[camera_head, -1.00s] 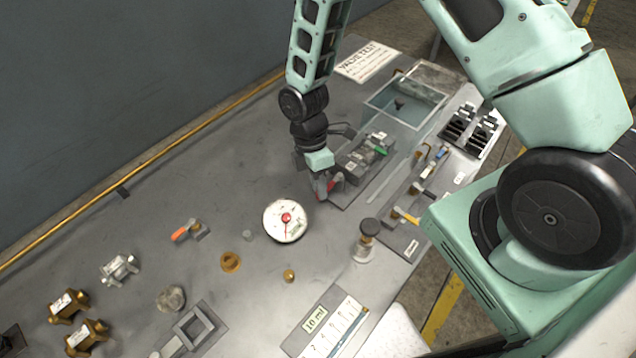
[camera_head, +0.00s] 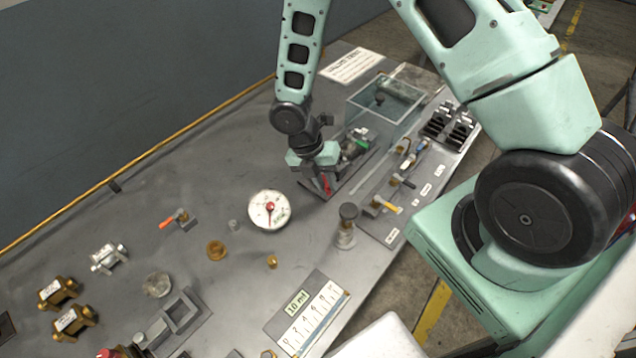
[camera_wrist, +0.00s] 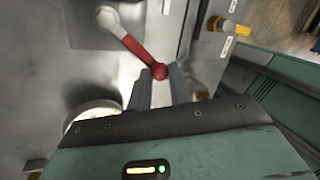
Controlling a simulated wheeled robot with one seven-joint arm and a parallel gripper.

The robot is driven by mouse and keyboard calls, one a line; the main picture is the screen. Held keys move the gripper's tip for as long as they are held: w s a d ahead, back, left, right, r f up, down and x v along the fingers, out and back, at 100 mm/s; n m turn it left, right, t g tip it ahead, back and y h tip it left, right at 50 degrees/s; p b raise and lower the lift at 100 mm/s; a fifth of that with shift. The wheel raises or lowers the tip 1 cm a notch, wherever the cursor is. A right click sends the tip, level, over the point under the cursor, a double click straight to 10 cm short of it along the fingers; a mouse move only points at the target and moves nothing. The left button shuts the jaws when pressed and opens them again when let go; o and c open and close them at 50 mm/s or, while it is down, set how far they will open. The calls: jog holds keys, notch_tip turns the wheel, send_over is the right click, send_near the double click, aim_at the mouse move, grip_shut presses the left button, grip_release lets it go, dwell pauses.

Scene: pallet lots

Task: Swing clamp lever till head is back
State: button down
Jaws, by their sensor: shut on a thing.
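The clamp lever is a red bar with a round knob, seen in the wrist view (camera_wrist: 143,51). It runs from a pale grey pivot (camera_wrist: 106,18) to the knob between my fingertips. In the head view the red lever (camera_head: 326,185) shows beside the grey clamp fixture (camera_head: 352,150), which has a green part. My gripper (camera_head: 322,186) is low over the bench there, its fingers shut on the lever's knob end; the fingers also show in the wrist view (camera_wrist: 160,80). My gripper and wrist hide part of the fixture, and I cannot make out the clamp head.
A round white gauge (camera_head: 269,210) lies left of my gripper. A clear-walled tank (camera_head: 385,100) stands behind the fixture. A black-topped plunger (camera_head: 347,225) and a yellow-handled valve (camera_head: 385,204) are toward the near edge.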

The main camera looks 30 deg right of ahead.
jog(key=d+n, duration=0.1)
jog(key=n, duration=0.1)
jog(key=d+n+t+h+b, duration=0.1)
jog(key=d+n, duration=0.1)
jog(key=shift+s+f, duration=0.15)
jog(key=shift+s, duration=0.25)
jog(key=shift+w+d+n+t+b, duration=0.1)
jog(key=shift+d+n+t+b, duration=0.35)
jog(key=shift+n, duration=0.55)
jog(key=shift+w+d+n+t+b, duration=0.2)
jog(key=shift+d+n, duration=0.4)
jog(key=shift+n, duration=0.4)
jog(key=shift+s, duration=0.15)
jog(key=c, duration=1.3)
grip_release()
jog(key=p+v, duration=0.2)
jog(key=v, duration=1.5)
jog(key=shift+s+a, duration=0.1)
jog(key=shift+a, duration=0.15)
